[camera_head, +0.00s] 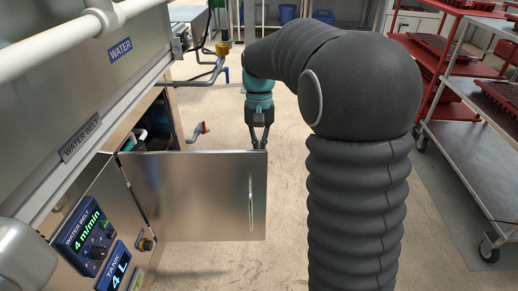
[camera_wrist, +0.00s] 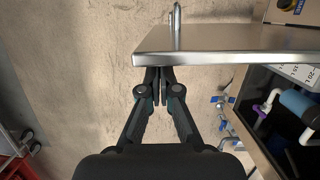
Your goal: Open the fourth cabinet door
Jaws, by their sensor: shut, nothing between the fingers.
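A steel cabinet door (camera_head: 195,195) stands swung out from the machine, hinged at its left edge, with a vertical bar handle (camera_head: 251,204) near its free right edge. I cannot tell from any number which door it is. My gripper (camera_head: 260,141) is at the far side of the door, by its top free corner, partly hidden by it. In the wrist view the door (camera_wrist: 225,42) shows edge-on, with the handle (camera_wrist: 177,22) beyond it. The fingers of my gripper (camera_wrist: 157,74) are closed together with nothing between them, at the door's near face; contact is unclear.
The open cabinet (camera_wrist: 285,105) shows pipes and blue valves inside. A red-handled valve (camera_head: 199,131) sticks out behind the door. A control panel (camera_head: 90,237) is at lower left. A steel trolley (camera_head: 470,160) stands right. Floor between is clear.

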